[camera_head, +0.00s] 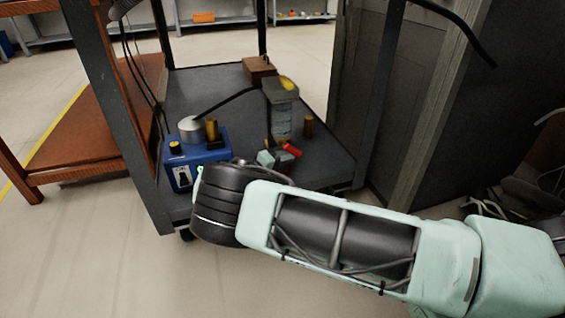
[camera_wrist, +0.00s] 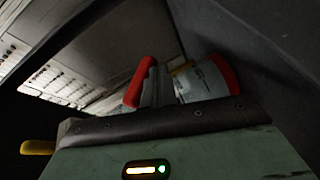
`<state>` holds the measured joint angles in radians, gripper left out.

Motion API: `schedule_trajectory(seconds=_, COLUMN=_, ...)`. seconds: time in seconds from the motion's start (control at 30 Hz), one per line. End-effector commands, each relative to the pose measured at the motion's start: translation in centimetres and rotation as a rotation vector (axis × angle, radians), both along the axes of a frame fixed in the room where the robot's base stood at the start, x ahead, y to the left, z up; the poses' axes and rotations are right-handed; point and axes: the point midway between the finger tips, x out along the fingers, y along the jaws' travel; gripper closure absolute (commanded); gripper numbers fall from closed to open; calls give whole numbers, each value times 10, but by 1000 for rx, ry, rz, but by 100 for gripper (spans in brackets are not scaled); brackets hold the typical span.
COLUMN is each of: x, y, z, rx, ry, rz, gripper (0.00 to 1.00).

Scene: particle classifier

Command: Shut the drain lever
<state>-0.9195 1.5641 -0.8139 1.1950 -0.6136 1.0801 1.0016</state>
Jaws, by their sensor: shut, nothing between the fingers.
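The particle classifier's clear column (camera_head: 283,122) stands on the dark lower shelf of a cart in the head view, with a yellow-topped head above it. A red lever (camera_head: 291,150) shows low beside the column. My gripper (camera_head: 270,158) is beside the column's foot, close to the red lever, partly hidden by my arm. In the wrist view my gripper (camera_wrist: 156,88) is shut and empty. A red bar (camera_wrist: 140,82) is just left of the fingers, and a second red part shows right of the clear column (camera_wrist: 196,82). I cannot tell whether the fingers touch the lever.
A blue device (camera_head: 196,157) with a silver cylinder stands on the shelf left of the column. The cart's posts (camera_head: 117,110) and a dark cabinet (camera_head: 350,90) flank the space.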

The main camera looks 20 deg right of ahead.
Motion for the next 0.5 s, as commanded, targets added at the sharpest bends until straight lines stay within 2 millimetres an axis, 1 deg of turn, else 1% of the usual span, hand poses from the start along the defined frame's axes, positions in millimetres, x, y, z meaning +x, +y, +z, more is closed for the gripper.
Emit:
schedule_trajectory(seconds=0.03, x=0, y=-2, z=-3, rx=-49, ry=2, rz=2, gripper=100)
schedule_trajectory(seconds=0.17, x=0, y=-8, z=-2, rx=-169, ry=0, rz=2, gripper=100)
schedule_trajectory(seconds=0.2, x=0, y=-9, z=1, rx=-159, ry=-1, rz=0, gripper=100)
schedule_trajectory(seconds=0.5, x=0, y=-19, z=4, rx=-153, ry=1, rz=-1, gripper=100)
